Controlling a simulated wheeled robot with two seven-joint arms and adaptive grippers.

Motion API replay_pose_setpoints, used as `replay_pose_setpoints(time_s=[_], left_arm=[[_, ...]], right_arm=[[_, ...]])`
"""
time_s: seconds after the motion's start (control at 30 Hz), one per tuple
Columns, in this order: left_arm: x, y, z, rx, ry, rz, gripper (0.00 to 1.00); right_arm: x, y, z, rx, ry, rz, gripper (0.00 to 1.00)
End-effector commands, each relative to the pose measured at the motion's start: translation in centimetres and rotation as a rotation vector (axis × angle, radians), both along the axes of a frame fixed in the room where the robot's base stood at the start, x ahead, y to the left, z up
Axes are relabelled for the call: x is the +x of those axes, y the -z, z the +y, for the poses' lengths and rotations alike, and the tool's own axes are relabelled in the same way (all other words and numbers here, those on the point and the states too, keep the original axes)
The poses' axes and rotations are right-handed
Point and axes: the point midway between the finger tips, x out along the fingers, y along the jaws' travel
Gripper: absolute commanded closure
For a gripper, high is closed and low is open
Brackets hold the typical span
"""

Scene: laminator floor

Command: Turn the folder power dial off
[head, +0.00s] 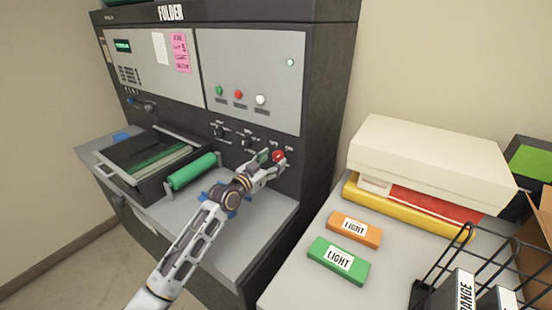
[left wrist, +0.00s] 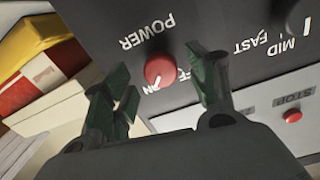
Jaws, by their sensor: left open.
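The folder (head: 225,65) is a tall dark machine with grey panels against the wall. Its red power dial (head: 279,156) sits low on the right of its front. In the left wrist view the dial (left wrist: 160,70) shows between my fingers, with "POWER" printed beside it and a pale pointer mark on its face. My left gripper (head: 273,163) is at the dial, open, with one finger on each side. In the left wrist view the left gripper (left wrist: 165,90) has dark green fingertips; whether they touch the dial I cannot tell. My right gripper is not in view.
Black knobs (head: 247,140) sit left of the dial. A green roller (head: 192,171) and tray lie below. On the right, a grey table holds a cream laminator (head: 430,155), orange (head: 354,229) and green (head: 338,260) "LIGHT" boxes and a black wire rack (head: 480,265).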

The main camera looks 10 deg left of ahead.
Motion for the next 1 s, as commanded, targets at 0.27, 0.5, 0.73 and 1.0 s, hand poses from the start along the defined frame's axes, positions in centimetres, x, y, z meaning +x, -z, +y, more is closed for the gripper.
replay_pose_setpoints(time_s=[0.27, 0.5, 0.73, 1.0], left_arm=[[2.0, 0.0, -0.8, -0.001, -0.002, -0.001, 0.42], [2.5, 0.0, -1.1, 0.000, -0.001, -0.001, 0.42], [2.4, 0.0, -1.1, 0.000, -0.001, -0.001, 0.42], [2.4, 0.0, -1.1, 0.001, -0.001, -0.001, 0.75]], right_arm=[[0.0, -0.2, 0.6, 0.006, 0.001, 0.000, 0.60], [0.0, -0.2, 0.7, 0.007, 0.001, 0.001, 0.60], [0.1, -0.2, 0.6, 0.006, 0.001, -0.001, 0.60], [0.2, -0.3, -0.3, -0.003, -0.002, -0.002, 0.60]])
